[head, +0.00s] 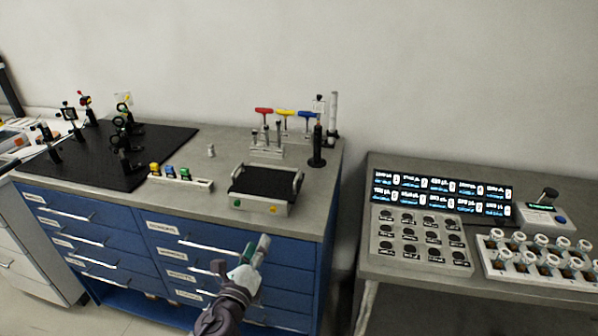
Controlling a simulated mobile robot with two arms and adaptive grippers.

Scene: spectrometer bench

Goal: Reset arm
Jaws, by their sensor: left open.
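My left gripper (256,253) is in the head view at the lower middle, in front of the blue drawer cabinet (190,225). It is open, and I see nothing between its fingers. It is below the front edge of the grey bench top, apart from the things on it. My right gripper does not show.
A black-topped tray with handles (236,203) stands near the bench's front edge. Behind it are red, yellow and blue T-handled tools (284,113). A black optics board (100,168) lies left. A second table (400,272) on the right holds lit displays (440,193) and several jars (540,258).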

